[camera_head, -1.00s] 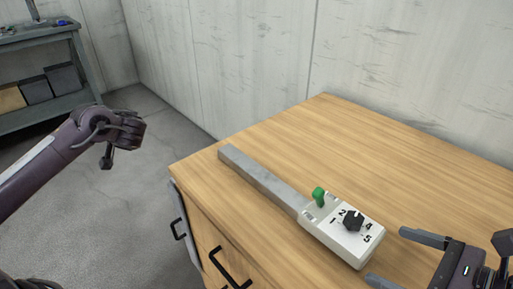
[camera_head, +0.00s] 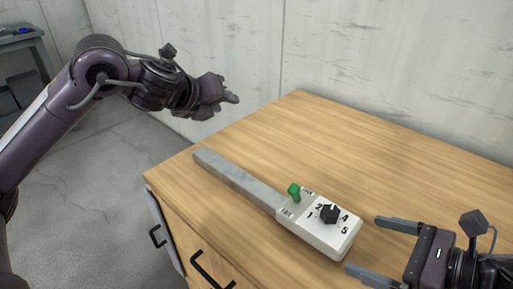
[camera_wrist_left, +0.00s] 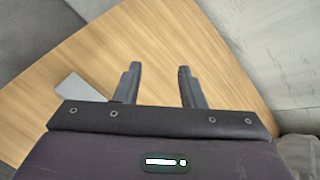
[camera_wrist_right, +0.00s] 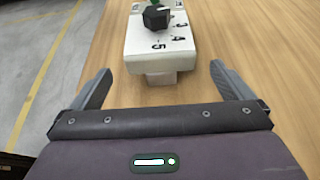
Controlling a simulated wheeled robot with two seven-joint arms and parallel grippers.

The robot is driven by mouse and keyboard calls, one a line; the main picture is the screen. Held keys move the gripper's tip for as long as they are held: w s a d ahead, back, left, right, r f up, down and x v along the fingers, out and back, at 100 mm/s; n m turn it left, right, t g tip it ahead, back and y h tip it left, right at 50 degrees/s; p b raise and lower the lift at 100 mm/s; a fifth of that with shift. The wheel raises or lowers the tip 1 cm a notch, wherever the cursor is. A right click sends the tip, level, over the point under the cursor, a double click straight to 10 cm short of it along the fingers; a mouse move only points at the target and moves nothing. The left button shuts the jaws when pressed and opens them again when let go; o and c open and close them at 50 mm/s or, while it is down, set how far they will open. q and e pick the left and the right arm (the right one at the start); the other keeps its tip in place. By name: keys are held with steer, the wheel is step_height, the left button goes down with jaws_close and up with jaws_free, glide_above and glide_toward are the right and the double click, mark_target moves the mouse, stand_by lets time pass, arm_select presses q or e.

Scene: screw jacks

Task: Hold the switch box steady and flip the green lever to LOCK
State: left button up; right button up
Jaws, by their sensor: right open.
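The white switch box (camera_head: 318,233) lies on the table with a grey bar (camera_head: 238,180) running from its far-left end. The green lever (camera_head: 294,192) stands up at the box's bar end, between two labels too small to read. A black knob (camera_head: 330,214) sits among printed numbers. My right gripper (camera_head: 362,244) is open at the box's near-right end; in the right wrist view the box end (camera_wrist_right: 160,62) lies ahead, between the fingers' lines and apart from them. My left gripper (camera_head: 222,104) is raised above the table's far-left edge; its fingers stand apart and empty in the left wrist view (camera_wrist_left: 158,82).
The wooden table (camera_head: 400,165) is otherwise clear, with a wall behind it. Drawers with black handles (camera_head: 212,268) face the front left. A grey shelf (camera_head: 22,42) stands at the far left. The bar's end (camera_wrist_left: 80,88) shows in the left wrist view.

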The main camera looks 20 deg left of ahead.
mark_target(337, 234)
steer(key=shift+a, duration=0.25)
steer(key=x, duration=0.7)
steer(key=shift+w+f, duration=0.15)
arm_select(q)
steer(key=s+d+r+m+g+h, duration=0.1)
steer(key=s+d+m+g, duration=0.3)
steer(key=s+d+m, duration=0.3)
steer(key=s+d+r+m+g+h, duration=0.1)
steer(key=s+d+m+g, duration=0.3)
steer(key=m, duration=1.4)
steer(key=s+d+h, duration=0.1)
steer(key=s+d, duration=0.2)
steer(key=s, duration=0.2)
steer(key=shift+s+r, duration=0.15)
steer(key=shift+s, duration=0.05)
